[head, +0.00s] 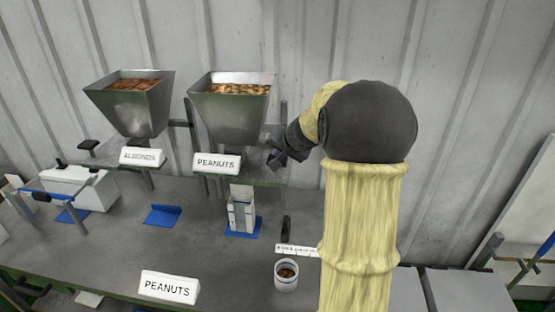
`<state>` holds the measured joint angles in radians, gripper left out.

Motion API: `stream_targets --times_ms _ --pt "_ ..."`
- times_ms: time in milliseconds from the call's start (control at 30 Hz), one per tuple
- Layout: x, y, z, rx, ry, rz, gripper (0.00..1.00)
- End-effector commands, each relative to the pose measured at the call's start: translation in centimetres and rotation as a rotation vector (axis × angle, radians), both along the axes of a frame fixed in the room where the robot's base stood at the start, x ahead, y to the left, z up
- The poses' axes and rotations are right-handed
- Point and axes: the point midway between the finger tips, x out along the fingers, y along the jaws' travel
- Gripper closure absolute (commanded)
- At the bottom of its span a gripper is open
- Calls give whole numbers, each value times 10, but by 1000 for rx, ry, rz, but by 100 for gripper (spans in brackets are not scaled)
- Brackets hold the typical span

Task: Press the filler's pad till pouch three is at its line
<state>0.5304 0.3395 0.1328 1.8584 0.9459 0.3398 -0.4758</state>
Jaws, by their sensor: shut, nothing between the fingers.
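The peanuts filler (232,112) is a green-grey hopper with nuts in it and a white PEANUTS label (217,163) on its front. A white pouch or carton (241,212) stands upright on a blue holder below its outlet. Its fill level and line are too small to read, and I cannot tell which pouch it is. My gripper (277,158) is shut and empty, just right of the peanuts filler's lower body. The filler's pad is not clearly visible; my gripper may cover it. I cannot tell if they touch.
An almonds hopper (130,105) stands to the left, with a dark pad (88,144) beside it. A blue holder (162,214) below it is empty. A white cup (286,276) with nuts and a PEANUTS sign (168,287) stand at the bench front.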

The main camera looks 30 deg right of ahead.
Motion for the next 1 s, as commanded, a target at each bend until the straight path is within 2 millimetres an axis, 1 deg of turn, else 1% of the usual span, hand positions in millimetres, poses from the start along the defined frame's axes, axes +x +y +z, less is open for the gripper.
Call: stream_targets --times_ms 1000 --pt "0 0 -9 0 1 1 100"
